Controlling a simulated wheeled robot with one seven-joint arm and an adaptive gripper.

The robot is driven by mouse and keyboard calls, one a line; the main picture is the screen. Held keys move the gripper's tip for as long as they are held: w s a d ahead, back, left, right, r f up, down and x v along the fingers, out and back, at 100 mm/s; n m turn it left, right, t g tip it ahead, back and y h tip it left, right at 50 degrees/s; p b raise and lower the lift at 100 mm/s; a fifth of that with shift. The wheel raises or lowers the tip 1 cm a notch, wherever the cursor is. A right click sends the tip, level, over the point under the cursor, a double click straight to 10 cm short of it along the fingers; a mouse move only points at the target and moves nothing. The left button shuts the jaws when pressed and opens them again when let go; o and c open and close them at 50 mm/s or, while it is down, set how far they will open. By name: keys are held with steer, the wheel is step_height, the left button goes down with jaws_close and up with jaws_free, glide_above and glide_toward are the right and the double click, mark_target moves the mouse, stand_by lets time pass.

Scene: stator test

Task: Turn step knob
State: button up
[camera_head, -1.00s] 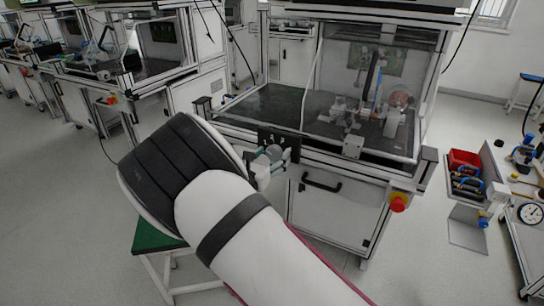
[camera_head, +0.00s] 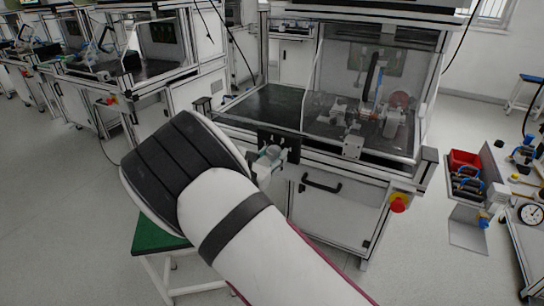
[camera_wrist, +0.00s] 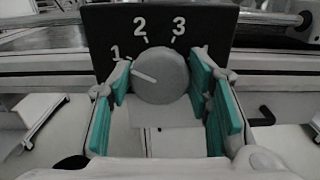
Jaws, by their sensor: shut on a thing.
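The step knob (camera_wrist: 160,75) is a round grey dial on a black panel (camera_wrist: 105,28) marked 1, 2 and 3. Its white pointer line points left and slightly up, close to the 1. My gripper (camera_wrist: 160,88) has its teal finger pads on the left and right sides of the knob and is shut on it. In the head view, my gripper (camera_head: 268,157) is at the black panel on the front of the test bench, and my arm hides part of that area.
The test bench (camera_head: 325,205) has a black handle, a red emergency button (camera_head: 398,203) and a clear enclosure above. A green-topped stool (camera_head: 158,232) stands below my arm. A red bin (camera_head: 463,160) and tools are at the right.

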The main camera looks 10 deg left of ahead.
steer(key=m+b, duration=0.1)
steer(key=m, duration=0.3)
steer(key=shift+f+m, duration=0.1)
steer(key=shift+m, duration=0.3)
steer(key=shift+m+b, duration=0.95)
steer(key=shift+m, duration=0.55)
steer(key=shift+s, duration=0.1)
steer(key=o, duration=1.1)
steer(key=shift+o, duration=0.2)
steer(key=v, duration=1.2)
